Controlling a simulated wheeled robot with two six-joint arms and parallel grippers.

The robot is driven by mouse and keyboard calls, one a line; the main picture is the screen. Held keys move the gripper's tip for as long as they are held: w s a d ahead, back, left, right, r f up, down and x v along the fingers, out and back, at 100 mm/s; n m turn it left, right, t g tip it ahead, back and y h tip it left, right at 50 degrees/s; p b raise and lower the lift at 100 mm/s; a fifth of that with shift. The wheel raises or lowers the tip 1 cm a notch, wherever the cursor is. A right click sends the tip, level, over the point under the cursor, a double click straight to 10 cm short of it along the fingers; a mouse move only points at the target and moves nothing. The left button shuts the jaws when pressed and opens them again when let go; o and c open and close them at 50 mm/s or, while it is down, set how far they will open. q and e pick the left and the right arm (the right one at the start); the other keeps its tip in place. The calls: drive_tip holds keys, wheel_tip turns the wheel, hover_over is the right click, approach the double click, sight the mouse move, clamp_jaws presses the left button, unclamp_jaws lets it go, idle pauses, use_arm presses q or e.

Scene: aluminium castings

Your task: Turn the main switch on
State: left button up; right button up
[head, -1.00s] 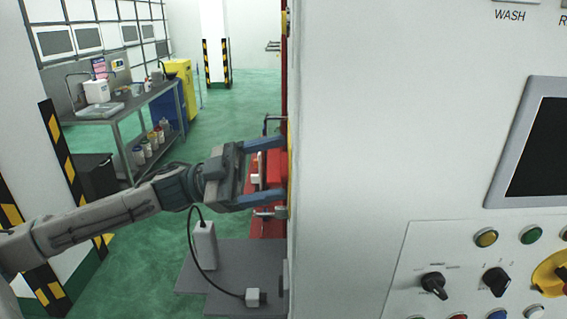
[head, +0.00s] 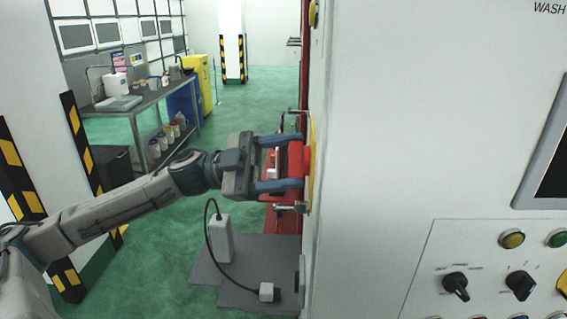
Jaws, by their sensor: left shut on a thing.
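The main switch is a red handle (head: 299,160) on a yellow plate (head: 314,165), seen edge-on at the side of the large white cabinet (head: 400,120). My left gripper (head: 294,163) comes in from the left with one finger above the handle and one below. It is shut on the red handle. The switch's face and its markings are hidden at this angle, so I cannot tell its position. My right gripper is not in view.
A control panel (head: 480,245) with black knobs and coloured buttons is on the cabinet front at right. Behind the gripper stand red machine parts (head: 284,222). A metal bench (head: 140,112) and striped posts stand further back at left. Green floor lies open between.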

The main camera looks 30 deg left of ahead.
use_arm(q)
drive_tip(key=m+g+y, duration=0.1)
drive_tip(key=m, duration=0.2)
drive_tip(key=m+g, duration=0.1)
drive_tip(key=m, duration=0.3)
drive_tip(key=m+g+y, duration=0.1)
drive_tip(key=m, duration=0.3)
drive_tip(key=shift+r+y, duration=0.15)
drive_tip(key=shift+y, duration=0.15)
drive_tip(key=o, duration=1)
drive_tip(key=shift+w, duration=0.1)
drive_tip(key=shift+d, duration=0.15)
